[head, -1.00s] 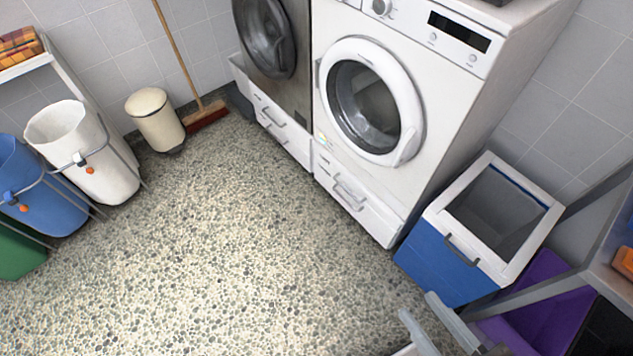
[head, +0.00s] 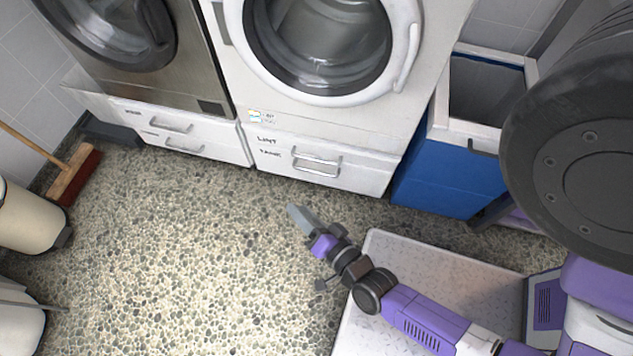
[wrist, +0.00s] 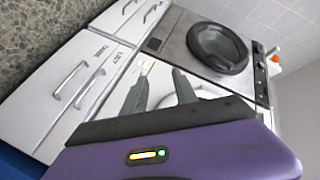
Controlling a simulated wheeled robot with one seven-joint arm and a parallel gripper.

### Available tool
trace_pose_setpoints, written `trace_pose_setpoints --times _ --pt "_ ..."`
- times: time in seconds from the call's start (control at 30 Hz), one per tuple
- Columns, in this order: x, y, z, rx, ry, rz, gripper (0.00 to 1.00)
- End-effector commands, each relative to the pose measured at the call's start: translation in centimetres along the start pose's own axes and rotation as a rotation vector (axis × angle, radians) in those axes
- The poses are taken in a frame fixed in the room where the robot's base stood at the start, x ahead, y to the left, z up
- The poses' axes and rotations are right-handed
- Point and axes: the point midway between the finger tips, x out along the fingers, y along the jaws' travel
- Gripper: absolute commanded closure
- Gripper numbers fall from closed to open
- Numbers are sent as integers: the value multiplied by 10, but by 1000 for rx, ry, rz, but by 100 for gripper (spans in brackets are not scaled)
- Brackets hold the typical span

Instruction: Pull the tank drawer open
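The tank drawer (head: 350,179) is the lower of two stacked white drawers under the white front-loading machine (head: 408,110). The word "TANK" is written at its left, below "LINT". The lint drawer (head: 375,158) lies just above it. Both look shut, with metal bar handles close together. In the wrist view the tank drawer (wrist: 47,92) shows at the left with its handle. My gripper (head: 297,215) is over the floor in front of the drawers, apart from the handles. In the wrist view its two dark fingers (wrist: 160,92) stand apart with nothing between them.
A blue bin with a white rim (head: 445,165) stands right of the machine. A grey machine (head: 185,75) with its own drawers (head: 190,135) stands left. A broom (head: 75,175) and cream bin (head: 28,220) are at far left. The speckled floor (head: 180,260) in front is clear.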

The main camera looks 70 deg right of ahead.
Motion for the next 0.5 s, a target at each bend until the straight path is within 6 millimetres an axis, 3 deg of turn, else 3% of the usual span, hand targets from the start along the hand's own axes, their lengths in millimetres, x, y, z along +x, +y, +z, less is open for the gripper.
trace_pose_setpoints --times 0.03,0.2,0.5 --pt "22 36 16 55 34 16 66" --pt "76 111 36 249 141 64 66" --pt "163 250 42 557 356 119 66"
